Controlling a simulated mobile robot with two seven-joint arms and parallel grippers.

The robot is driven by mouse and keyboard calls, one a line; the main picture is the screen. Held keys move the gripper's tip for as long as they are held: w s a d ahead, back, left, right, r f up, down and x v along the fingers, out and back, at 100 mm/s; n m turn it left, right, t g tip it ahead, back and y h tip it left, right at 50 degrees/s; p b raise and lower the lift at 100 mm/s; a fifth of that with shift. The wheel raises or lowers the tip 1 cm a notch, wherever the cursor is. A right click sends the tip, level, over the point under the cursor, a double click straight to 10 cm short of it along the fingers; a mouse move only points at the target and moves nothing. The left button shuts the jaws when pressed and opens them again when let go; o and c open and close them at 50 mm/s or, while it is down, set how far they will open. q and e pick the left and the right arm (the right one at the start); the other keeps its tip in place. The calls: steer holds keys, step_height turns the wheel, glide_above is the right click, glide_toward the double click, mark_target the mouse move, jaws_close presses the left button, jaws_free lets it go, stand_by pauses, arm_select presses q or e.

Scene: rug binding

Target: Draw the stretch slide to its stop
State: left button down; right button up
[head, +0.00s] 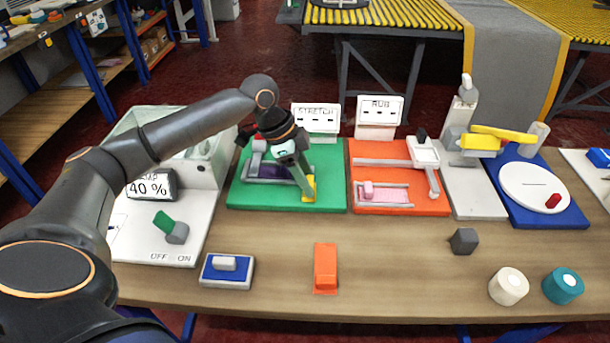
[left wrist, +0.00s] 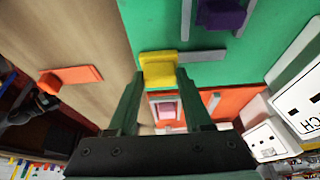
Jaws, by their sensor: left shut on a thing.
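A yellow block (head: 310,188), which looks like the slide's handle, is at the board's front right. My left gripper (head: 304,184) reaches down from above and is shut on this block. In the left wrist view the yellow block (left wrist: 158,66) sits between the two green fingertips, with a grey rail beside it. A purple piece (head: 272,173) lies further left on the board, partly hidden by the gripper; it also shows in the left wrist view (left wrist: 221,14).
The orange rub board (head: 400,207) stands close to the right of the green board. A box with a "40 %" display (head: 150,186) stands to the left. An orange block (head: 325,268) and a blue block (head: 226,272) lie in front, with bare table between.

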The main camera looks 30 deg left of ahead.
arm_select(q)
steer(key=d+p, duration=0.1)
steer(key=w+d+p, duration=0.1)
steer(key=d+p, duration=0.1)
steer(key=w+d+p, duration=0.1)
steer(key=shift+w+d+r, duration=0.15)
steer(key=shift+w+r, duration=0.1)
steer(key=shift+r, duration=0.05)
steer(key=shift+w+d+f+p, duration=0.3)
steer(key=shift+d+p, duration=0.1)
steer(key=shift+d, duration=0.1)
steer(key=shift+c, duration=1.6)
jaws_free()
steer(key=shift+w+d, duration=0.1)
steer(key=v, duration=1.2)
steer(key=shift+a+r, duration=0.2)
steer(key=shift+r, duration=0.1)
